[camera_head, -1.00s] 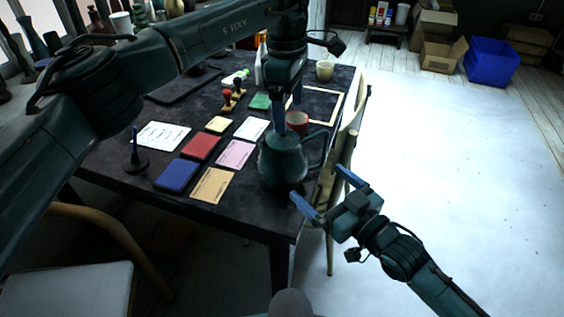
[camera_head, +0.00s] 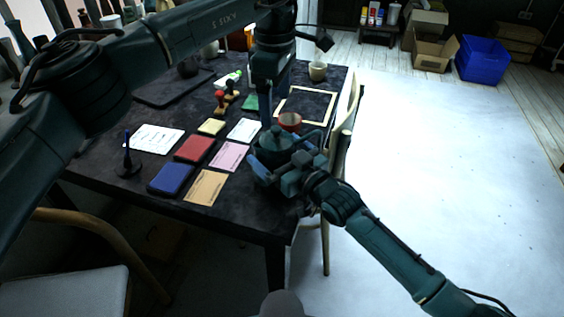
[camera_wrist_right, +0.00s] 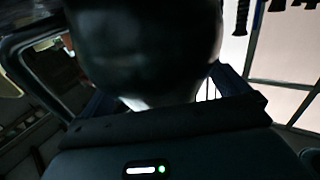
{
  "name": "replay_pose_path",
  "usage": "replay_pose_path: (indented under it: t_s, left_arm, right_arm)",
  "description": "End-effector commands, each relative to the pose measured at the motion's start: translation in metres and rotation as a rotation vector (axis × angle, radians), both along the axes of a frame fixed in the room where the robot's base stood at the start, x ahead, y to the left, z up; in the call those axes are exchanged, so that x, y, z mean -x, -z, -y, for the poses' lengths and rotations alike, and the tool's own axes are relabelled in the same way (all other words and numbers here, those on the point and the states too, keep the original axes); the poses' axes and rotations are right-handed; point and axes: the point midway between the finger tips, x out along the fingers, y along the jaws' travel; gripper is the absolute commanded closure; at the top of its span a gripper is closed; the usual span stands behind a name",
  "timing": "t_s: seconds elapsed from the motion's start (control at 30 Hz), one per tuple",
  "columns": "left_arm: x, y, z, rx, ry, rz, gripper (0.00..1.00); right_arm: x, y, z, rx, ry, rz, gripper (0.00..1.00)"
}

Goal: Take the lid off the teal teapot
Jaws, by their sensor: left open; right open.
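The teal teapot (camera_head: 268,148) stands upright near the front right corner of the dark table. Its lid (camera_head: 277,133) with a small knob is on top. My left gripper (camera_head: 267,108) is open and points down just above the lid; one blue finger shows clearly. My right gripper (camera_head: 277,153) is open at the near side of the teapot, with its blue fingers on either side of the body. In the right wrist view the dark rounded teapot body (camera_wrist_right: 145,50) fills the space between the fingers. Contact cannot be told. My right gripper hides the lower teapot.
A red cup (camera_head: 290,121) stands close behind the teapot. A chair (camera_head: 343,130) is at the table's right edge. Colored cards, a blue pad (camera_head: 170,180) and stamps (camera_head: 220,100) lie to the left. A cream cup (camera_head: 317,71) and a frame (camera_head: 330,105) are farther back.

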Motion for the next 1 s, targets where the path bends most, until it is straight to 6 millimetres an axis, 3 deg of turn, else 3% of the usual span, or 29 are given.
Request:
replay_pose_path:
  t_s: [0.33, 0.93, 1.0]
  left_arm:
    - [0.0000, 0.0001, 0.0001, 0.000, 0.000, 0.000, 0.15]
    - [0.0000, 0.0000, 0.0001, 0.000, 0.000, 0.000, 0.15]
    - [0.0001, -0.0003, 0.0002, 0.000, 0.004, 0.001, 0.10]
  right_arm:
    - [-0.0019, 0.0002, -0.0019, 0.000, -0.001, 0.000, 0.02]
    - [-0.0018, 0.0003, -0.0016, 0.001, 0.000, 0.001, 0.51]
    - [-0.0018, 0.0003, -0.0016, 0.001, 0.000, 0.001, 0.51]
